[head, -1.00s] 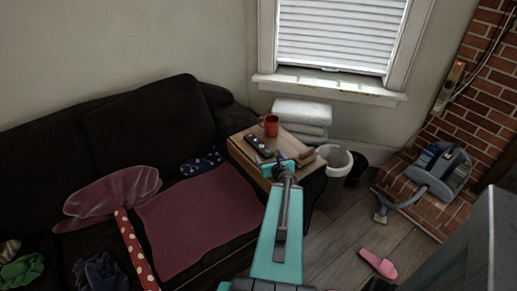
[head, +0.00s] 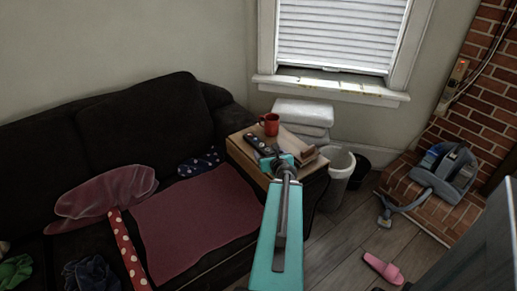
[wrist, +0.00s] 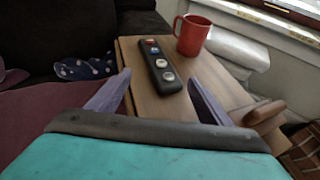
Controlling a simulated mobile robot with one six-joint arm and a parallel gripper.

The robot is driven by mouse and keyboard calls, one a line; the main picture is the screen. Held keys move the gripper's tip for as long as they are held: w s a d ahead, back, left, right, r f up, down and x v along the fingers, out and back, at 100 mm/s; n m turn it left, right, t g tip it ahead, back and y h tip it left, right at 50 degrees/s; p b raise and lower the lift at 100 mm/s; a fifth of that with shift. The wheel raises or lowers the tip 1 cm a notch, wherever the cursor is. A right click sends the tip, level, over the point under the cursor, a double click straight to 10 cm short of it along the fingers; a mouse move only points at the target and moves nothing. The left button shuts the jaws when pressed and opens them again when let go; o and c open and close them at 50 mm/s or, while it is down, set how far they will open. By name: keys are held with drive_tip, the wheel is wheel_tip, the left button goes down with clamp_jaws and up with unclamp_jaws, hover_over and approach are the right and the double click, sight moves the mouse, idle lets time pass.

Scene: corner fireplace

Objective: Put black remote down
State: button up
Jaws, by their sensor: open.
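The black remote (head: 257,145) lies flat on the small wooden side table (head: 240,155) beside the sofa. In the wrist view the remote (wrist: 162,68) shows several round buttons, and it points away from me. My gripper (wrist: 160,79) is open, with its two fingers spread to the left and right of the remote's line. The remote shows between and beyond the fingertips, and nothing is held. In the head view my gripper (head: 281,160) is at the near side of the table, partly hidden by my own arm.
A red mug (head: 270,124) stands behind the remote on the table. A brown wooden-looking object (head: 304,154) lies at the table's right. A white bin (head: 338,170) stands right of the table, and the dark sofa (head: 150,130) is on the left.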

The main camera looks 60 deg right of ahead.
sight(262, 145)
drive_tip(key=shift+b+x, duration=0.85)
drive_tip(key=shift+x, duration=0.35)
drive_tip(key=shift+w+d+f, duration=0.1)
drive_tip(key=shift+w+d, duration=0.1)
drive_tip(key=shift+d, duration=0.05)
drive_tip(key=shift+x, duration=1.1)
drive_tip(key=shift+w, duration=0.1)
drive_tip(key=shift+x, duration=2.5)
drive_tip(key=shift+d, duration=0.15)
drive_tip(key=c, duration=1.4)
